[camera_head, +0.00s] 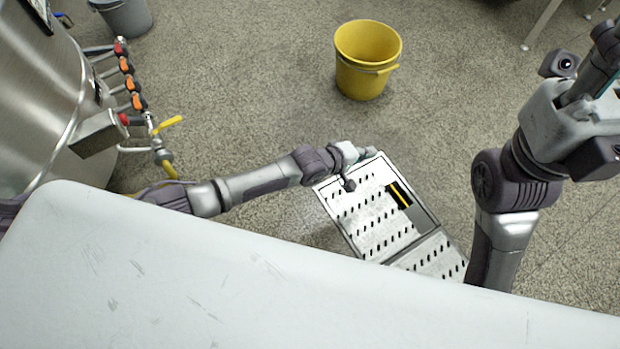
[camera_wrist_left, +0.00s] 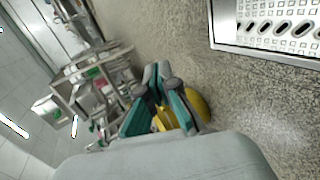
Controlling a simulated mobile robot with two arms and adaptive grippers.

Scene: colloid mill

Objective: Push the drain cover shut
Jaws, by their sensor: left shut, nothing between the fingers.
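The drain cover (camera_head: 362,222) is a slotted metal panel in a rectangular floor frame, right of centre in the head view. A dark opening (camera_head: 404,200) with yellow inside shows along its right side. Part of the slotted metal also shows at the top right of the left wrist view (camera_wrist_left: 280,28). My left gripper (camera_head: 366,154) is over the far end of the frame; I cannot tell whether it touches. Its teal fingers (camera_wrist_left: 158,76) are shut and empty in the left wrist view. My right gripper (camera_head: 602,62) is raised at the right edge, partly cut off.
A yellow bucket (camera_head: 366,62) stands on the floor beyond the drain. A steel machine (camera_head: 40,100) with several valves is at the left, and a grey bin (camera_head: 124,16) is behind it. The speckled floor (camera_head: 240,90) between them is clear.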

